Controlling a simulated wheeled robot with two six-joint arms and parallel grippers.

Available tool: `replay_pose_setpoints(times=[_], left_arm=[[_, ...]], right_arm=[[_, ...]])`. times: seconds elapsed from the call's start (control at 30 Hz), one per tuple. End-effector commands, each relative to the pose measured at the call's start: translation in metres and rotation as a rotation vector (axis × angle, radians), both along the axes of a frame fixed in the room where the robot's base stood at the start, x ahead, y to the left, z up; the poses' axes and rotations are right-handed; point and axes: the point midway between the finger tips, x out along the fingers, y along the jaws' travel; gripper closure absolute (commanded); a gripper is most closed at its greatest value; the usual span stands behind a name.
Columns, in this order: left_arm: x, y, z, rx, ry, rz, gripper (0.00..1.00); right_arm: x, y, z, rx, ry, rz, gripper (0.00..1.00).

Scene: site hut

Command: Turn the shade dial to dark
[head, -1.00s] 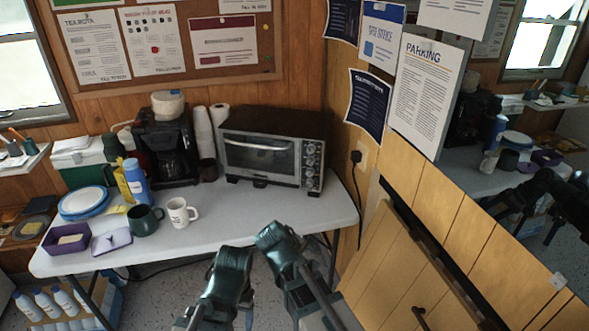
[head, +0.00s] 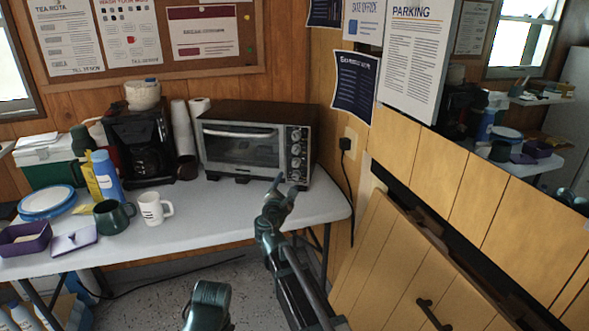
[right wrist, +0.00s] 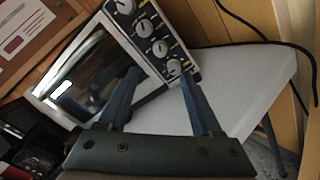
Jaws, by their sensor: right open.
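The toaster oven (head: 240,148) stands at the back right of the table, with a column of several round dials on the right of its front. Their labels are too small to read, so I cannot tell which is the shade dial. The lowest dial (head: 295,177) also shows in the right wrist view (right wrist: 174,67). My right gripper (head: 282,187) is open and empty, just in front of and below the dials. In the right wrist view its fingers (right wrist: 160,80) point at the oven front, the right fingertip nearest the lowest dial. Only a link of my left arm shows, at the bottom.
The white table (head: 225,205) is clear in front of the oven. A coffee maker (head: 140,145), white mug (head: 152,210), green mug (head: 112,217) and blue bottle (head: 107,178) stand to the left. A wooden panel with a handle (head: 434,314) is at the right.

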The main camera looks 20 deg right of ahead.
Motion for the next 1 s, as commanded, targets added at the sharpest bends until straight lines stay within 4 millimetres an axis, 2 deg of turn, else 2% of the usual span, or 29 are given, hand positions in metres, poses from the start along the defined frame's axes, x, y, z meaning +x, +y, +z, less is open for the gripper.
replay_pose_setpoints(times=[0.3,0.5,0.73,1.0], left_arm=[[0.000,0.000,0.000,0.000,0.000,0.000,0.34],[0.000,0.000,0.000,0.000,0.000,0.000,0.34],[0.000,0.000,0.000,0.000,0.000,0.000,0.34],[0.000,0.000,0.000,0.000,0.000,0.000,0.34]], right_arm=[[0.059,-0.028,0.000,0.003,-0.001,-0.004,0.34],[0.090,-0.045,0.000,0.004,-0.001,-0.003,0.34],[0.111,-0.056,0.000,0.004,-0.001,-0.001,0.34],[0.116,-0.059,0.000,0.004,-0.001,-0.001,0.34]])
